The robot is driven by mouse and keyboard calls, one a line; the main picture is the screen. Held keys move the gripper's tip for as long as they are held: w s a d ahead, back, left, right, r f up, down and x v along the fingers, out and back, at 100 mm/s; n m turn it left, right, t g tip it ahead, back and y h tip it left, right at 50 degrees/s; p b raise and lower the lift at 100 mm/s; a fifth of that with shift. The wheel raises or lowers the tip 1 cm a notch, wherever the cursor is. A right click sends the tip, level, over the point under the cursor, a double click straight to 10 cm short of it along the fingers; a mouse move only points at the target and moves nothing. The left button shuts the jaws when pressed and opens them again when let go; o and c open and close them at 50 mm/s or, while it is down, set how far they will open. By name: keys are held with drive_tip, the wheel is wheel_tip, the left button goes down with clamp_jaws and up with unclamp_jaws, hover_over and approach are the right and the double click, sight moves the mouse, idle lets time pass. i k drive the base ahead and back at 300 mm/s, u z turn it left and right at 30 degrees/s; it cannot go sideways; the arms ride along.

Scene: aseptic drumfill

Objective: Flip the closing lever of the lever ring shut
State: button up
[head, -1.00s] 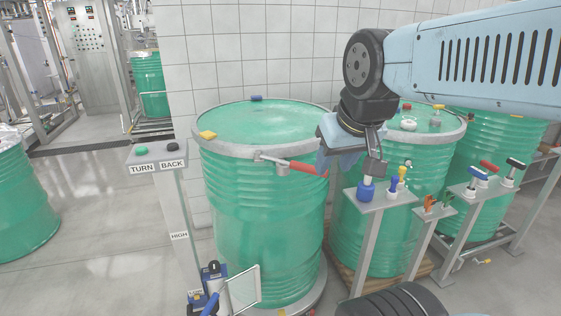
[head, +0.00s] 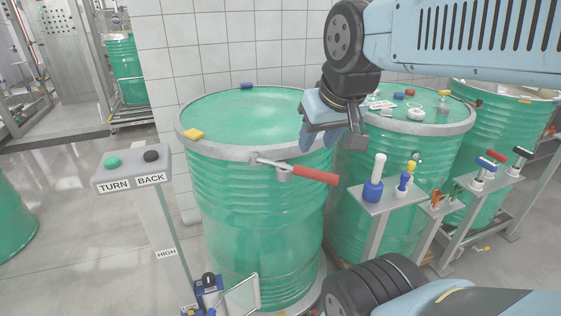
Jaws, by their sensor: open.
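The green drum (head: 260,225) in front of me has a grey lever ring (head: 225,152) around its lid. The closing lever, with a red handle (head: 316,176), sits at the ring's front; the handle sticks out to the right, away from the drum wall. Its grey bracket (head: 270,163) joins the ring. My gripper (head: 335,139) is open and empty. In the picture it is just above the red handle, at the right side of the drum's rim, apart from the handle.
A yellow block (head: 194,134) and a blue block (head: 246,86) sit on the ring. A post with TURN and BACK buttons (head: 132,166) stands left. A tool stand (head: 385,200) and another green drum (head: 415,125) are close on the right.

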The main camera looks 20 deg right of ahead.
sight(312, 174)
drive_tip(key=u, duration=0.05)
drive_tip(key=i, duration=0.25)
drive_tip(key=z, duration=0.55)
drive_tip(key=k, duration=1.5)
drive_tip(key=u, duration=0.45)
drive_tip(key=i, duration=1)
